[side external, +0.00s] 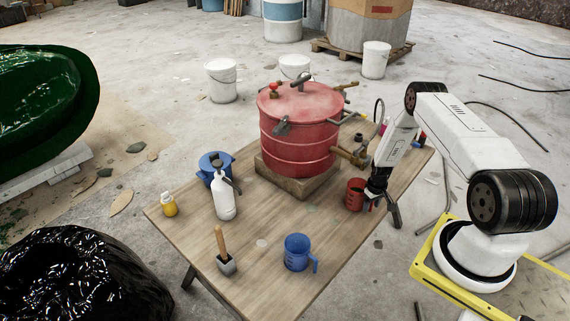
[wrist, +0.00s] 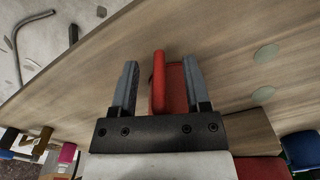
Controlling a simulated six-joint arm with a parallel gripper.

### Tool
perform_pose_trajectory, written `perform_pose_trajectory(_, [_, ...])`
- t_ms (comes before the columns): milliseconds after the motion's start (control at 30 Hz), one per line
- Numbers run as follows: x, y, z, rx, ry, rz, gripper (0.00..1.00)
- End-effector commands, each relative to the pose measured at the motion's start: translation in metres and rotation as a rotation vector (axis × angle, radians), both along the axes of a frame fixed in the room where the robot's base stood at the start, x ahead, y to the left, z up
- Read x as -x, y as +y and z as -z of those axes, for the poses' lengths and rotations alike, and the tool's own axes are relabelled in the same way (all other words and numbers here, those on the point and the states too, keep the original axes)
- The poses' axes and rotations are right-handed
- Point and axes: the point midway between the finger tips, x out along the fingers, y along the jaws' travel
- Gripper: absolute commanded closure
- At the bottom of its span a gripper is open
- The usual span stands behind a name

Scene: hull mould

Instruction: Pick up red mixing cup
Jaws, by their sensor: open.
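The red mixing cup (side external: 355,194) stands upright on the wooden table, to the right of the big red pot. My gripper (side external: 383,207) is low over the table at the cup's right side, partly hiding it. In the wrist view the two grey fingers (wrist: 161,66) are apart, with the cup's red handle and part of its red body (wrist: 175,90) between them. A gap shows between the left finger and the handle. The right finger is very close to the cup, and I cannot tell whether it touches. The rest of the cup is hidden behind the gripper.
The red pot (side external: 299,135) with side fittings stands on a wooden block close to the cup. The tabletop (side external: 335,245) in front is mostly clear.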

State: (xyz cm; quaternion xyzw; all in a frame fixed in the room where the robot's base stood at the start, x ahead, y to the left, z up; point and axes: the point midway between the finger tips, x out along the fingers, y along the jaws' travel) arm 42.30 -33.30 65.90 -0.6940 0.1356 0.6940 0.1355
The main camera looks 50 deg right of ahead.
Motion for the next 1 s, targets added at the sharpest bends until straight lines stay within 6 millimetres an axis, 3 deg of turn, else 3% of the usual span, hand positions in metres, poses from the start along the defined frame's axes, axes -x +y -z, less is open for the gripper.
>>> perform_pose_trajectory(367, [0.0, 0.0, -0.0003, 0.0, 0.0, 0.0, 0.43])
perform_pose_trajectory(500, [0.0, 0.0, -0.0004, 0.0, 0.0, 0.0, 0.87])
perform_pose_trajectory(533, [0.0, 0.0, -0.0004, 0.0, 0.0, 0.0, 0.97])
perform_pose_trajectory(567, [0.0, 0.0, -0.0004, 0.0, 0.0, 0.0, 1.0])
perform_pose_trajectory(1000, [-0.0002, -0.0001, -0.0011, 0.0, 0.0, 0.0, 1.0])
